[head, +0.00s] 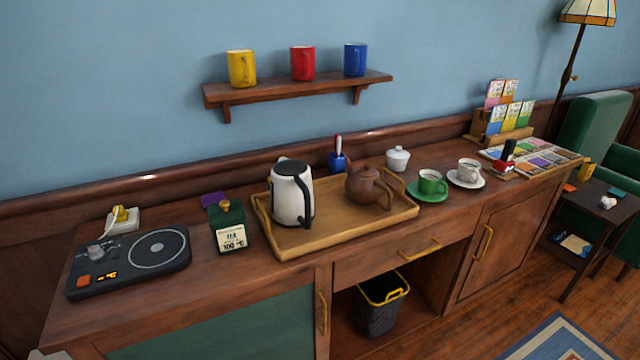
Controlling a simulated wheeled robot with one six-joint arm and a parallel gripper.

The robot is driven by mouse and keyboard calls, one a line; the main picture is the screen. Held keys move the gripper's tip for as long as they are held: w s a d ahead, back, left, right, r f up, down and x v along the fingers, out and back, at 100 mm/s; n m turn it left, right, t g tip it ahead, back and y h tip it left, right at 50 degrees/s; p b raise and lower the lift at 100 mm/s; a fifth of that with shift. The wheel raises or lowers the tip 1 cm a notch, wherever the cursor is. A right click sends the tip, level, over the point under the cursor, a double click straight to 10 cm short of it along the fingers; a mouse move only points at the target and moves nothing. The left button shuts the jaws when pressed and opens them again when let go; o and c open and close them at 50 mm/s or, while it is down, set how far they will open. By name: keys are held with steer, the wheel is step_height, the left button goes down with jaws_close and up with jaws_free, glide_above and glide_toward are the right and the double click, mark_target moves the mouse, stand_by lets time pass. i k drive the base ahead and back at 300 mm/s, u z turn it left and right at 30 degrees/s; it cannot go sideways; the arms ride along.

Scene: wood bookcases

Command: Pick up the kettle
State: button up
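The kettle (288,197) is white with a black handle and dark trim, and it stands upright at the left end of a wooden tray (290,244). Its black handle is on the right, facing the front. A brown teapot (364,187) stands to its right on the same tray, with a small gap between them.
A black hot plate (130,262) and a green tea box (230,230) stand left of the tray. A green cup (431,182), a white cup (468,170) and a sugar bowl (397,159) stand right. A shelf (290,92) with three mugs hangs above.

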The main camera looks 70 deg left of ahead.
mark_target(292, 197)
steer(key=u, duration=0.35)
steer(key=i, duration=0.95)
steer(key=u, duration=1.45)
steer(key=i, duration=0.75)
steer(key=u, duration=0.7)
